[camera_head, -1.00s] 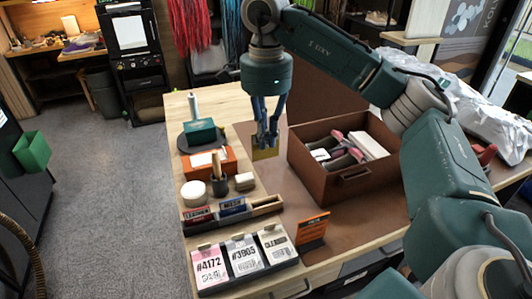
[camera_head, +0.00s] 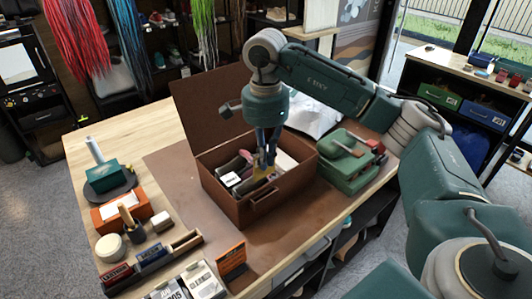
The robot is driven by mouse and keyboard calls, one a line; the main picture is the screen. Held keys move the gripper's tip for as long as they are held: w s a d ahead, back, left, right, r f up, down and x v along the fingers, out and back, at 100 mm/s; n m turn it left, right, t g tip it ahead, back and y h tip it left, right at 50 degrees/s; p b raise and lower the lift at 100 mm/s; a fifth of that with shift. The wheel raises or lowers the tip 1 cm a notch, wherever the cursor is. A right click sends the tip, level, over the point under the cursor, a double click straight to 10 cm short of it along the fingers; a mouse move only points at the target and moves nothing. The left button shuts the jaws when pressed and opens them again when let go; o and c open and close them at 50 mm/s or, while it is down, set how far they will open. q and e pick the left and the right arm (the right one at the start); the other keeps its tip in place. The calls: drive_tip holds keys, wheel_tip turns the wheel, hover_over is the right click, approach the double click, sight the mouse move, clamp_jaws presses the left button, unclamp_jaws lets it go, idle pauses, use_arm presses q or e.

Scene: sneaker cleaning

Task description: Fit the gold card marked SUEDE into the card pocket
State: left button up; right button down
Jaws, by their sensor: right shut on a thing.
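My right gripper (camera_head: 266,158) points down over the open brown box (camera_head: 225,198), its fingers shut on the gold card (camera_head: 262,173). The card hangs at the fingertips, near the box's front wall in the picture. Its marking is too small to read. A dark framed fitting (camera_head: 265,201), perhaps the card pocket, sits on the box's front wall below the card; I cannot tell whether it is a pocket or a handle. The card appears apart from it. My left gripper is out of view.
The box holds brushes and a white block, and its lid (camera_head: 207,112) stands open behind. A wooden rack (camera_head: 150,262) with red and blue cards is at lower left, near an orange sign (camera_head: 231,259). Green cases (camera_head: 347,165) stand right of the box. The brown mat between is clear.

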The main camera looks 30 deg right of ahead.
sight(265, 174)
drive_tip(key=shift+f+b, duration=2.2)
drive_tip(key=shift+f, duration=0.7)
use_arm(q)
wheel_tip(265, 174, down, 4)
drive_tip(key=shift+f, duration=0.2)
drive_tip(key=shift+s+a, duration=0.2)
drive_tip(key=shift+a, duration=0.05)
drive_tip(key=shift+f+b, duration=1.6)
drive_tip(key=shift+b, duration=0.05)
use_arm(e)
drive_tip(key=shift+f, duration=2.05)
drive_tip(key=c, duration=1.8)
unclamp_jaws()
drive_tip(key=shift+o, duration=0.2)
drive_tip(key=shift+r, duration=0.1)
